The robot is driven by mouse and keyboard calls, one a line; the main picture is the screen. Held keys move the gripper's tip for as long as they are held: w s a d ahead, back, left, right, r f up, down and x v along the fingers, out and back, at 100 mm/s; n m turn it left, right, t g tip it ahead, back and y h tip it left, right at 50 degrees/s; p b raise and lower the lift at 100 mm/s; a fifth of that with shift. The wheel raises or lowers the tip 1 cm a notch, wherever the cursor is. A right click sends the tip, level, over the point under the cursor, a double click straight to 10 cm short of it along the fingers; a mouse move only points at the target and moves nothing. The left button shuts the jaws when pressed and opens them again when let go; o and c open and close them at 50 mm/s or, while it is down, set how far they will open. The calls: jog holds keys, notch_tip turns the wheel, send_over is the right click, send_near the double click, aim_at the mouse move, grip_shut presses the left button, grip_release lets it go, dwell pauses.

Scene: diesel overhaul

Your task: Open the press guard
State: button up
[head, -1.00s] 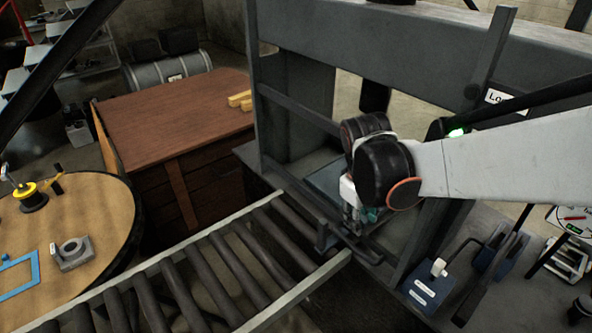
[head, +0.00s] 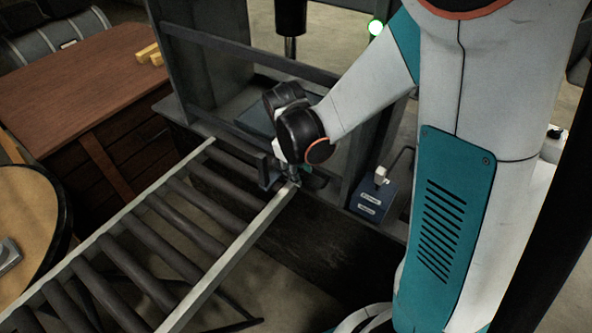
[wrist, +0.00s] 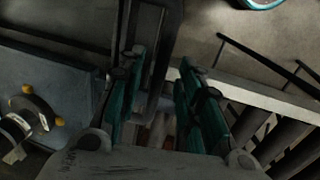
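The press (head: 190,90) is a dark grey steel frame at the upper middle of the head view. A dark barred frame, which looks like its guard (head: 240,58), crosses its front opening. My gripper (head: 291,181) points down at the lower front of the press, by the conveyor's end. Its teal fingers stand apart in the wrist view (wrist: 161,62). A dark bar (wrist: 158,75) shows between them, nearer the left finger. I cannot tell whether they touch it. My wrist hides part of the guard in the head view.
A roller conveyor (head: 215,268) runs from lower left up to the press. A blue control box (head: 372,198) stands right of my gripper. A brown wooden bench (head: 75,85) is at upper left, and a round table (head: 30,215) at the left edge.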

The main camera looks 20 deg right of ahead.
jog(key=shift+d+f, duration=0.1)
jog(key=shift+f, duration=0.4)
grip_shut()
jog(key=shift+r, duration=0.1)
notch_tip(320, 180, up, 27)
jog(key=p, duration=1.7)
grip_release()
